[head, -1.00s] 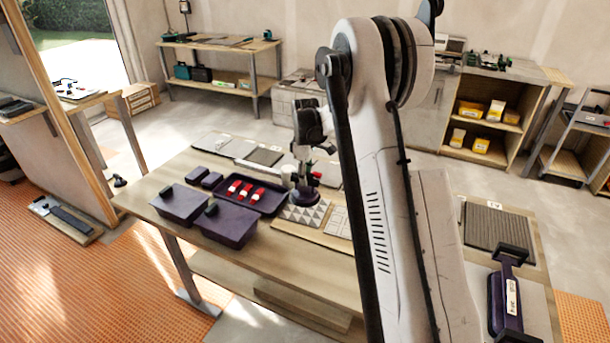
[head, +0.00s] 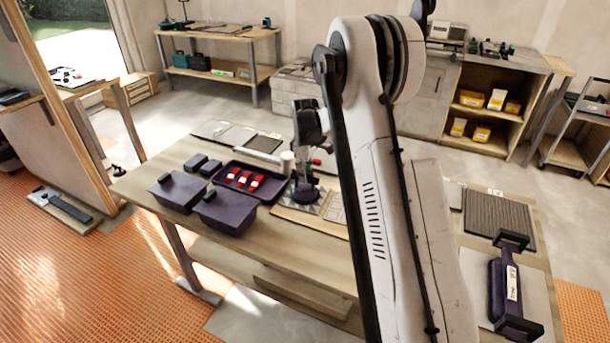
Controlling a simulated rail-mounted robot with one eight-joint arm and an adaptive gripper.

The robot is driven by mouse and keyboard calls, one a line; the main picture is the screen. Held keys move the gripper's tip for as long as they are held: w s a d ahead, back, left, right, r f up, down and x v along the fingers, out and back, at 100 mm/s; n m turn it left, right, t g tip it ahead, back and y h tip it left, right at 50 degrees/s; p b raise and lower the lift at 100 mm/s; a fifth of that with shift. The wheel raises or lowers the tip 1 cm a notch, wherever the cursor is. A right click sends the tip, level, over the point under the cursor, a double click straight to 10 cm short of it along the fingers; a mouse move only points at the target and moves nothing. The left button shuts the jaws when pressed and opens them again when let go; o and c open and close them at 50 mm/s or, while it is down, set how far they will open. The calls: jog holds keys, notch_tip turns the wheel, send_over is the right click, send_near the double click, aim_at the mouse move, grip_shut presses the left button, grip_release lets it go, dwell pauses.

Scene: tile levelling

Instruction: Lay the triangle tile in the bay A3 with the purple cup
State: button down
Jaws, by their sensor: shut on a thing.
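My gripper (head: 304,172) is shut on the purple cup (head: 304,194), a dark round pad at the lower end of the arm, over the middle bench. A tile with a grey and white triangle pattern (head: 319,204) shows beside and partly behind the cup. The cup hides part of it. The cup is at or just above the tile; I cannot tell whether they touch. A dark ribbed bay (head: 498,222) lies at the bench's right end with a small label (head: 495,192) too small to read surely. I cannot tell which bay is A3.
A purple tray (head: 268,190) with red-and-white pieces lies left of the cup. Purple bins (head: 226,212) stand in front of it, and a white cup-like item (head: 287,162) behind. A purple handled tool (head: 510,285) lies at the right. My arm hides the bench's middle.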

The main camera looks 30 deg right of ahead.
jog(key=shift+f, duration=0.2)
dwell(0.3)
jog(key=c, duration=1.5)
grip_release()
